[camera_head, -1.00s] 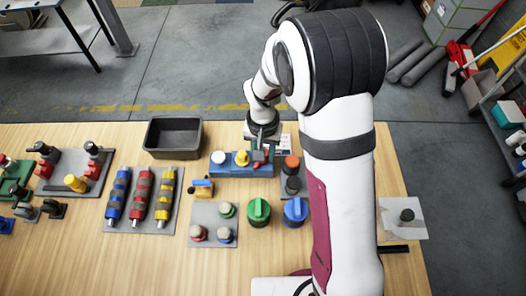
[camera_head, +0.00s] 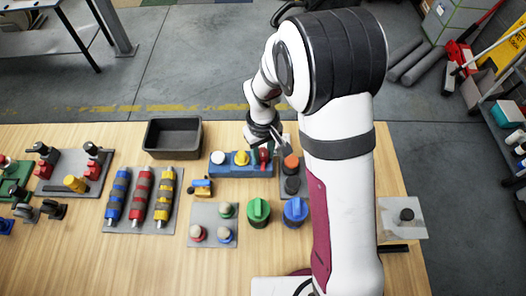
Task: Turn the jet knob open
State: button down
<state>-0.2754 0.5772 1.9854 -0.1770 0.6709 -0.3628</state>
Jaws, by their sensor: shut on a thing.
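My gripper (camera_head: 285,146) is shut, with its fingertips at the upper left of an orange-topped knob (camera_head: 291,163). That knob looks like the thing between the fingers, though the contact is small and partly hidden. A black knob (camera_head: 292,185) sits just in front of it on the same dark grey plate. To the left, a blue block (camera_head: 232,171) carries a white knob (camera_head: 218,157), a yellow knob (camera_head: 241,158) and a red knob (camera_head: 264,155). I cannot tell for sure which one is the jet knob.
A green knob (camera_head: 259,211) and a blue knob (camera_head: 295,210) stand in front. An empty dark bin (camera_head: 172,151) is at the back left. A plate with three colored rods (camera_head: 142,200) lies further left. My arm covers the table right of the plate.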

aim_at(263, 153)
dwell(0.5)
jog(key=c, duration=0.5)
grip_release()
jog(key=shift+r, duration=0.1)
notch_tip(263, 153, up, 16)
jog(key=shift+f, duration=0.15)
jog(key=s+d+m, duration=0.2)
jog(key=s+m, duration=0.1)
jog(key=s, duration=0.4)
jog(key=s+d+m+y, duration=0.1)
jog(key=s+m, duration=0.3)
jog(key=s, duration=0.4)
jog(key=s+d+m, duration=0.3)
jog(key=s+m, duration=0.1)
jog(key=s, duration=0.3)
jog(key=shift+s+d+r+y, duration=0.25)
jog(key=shift+s+r+y, duration=0.05)
jog(key=shift+r+y, duration=0.1)
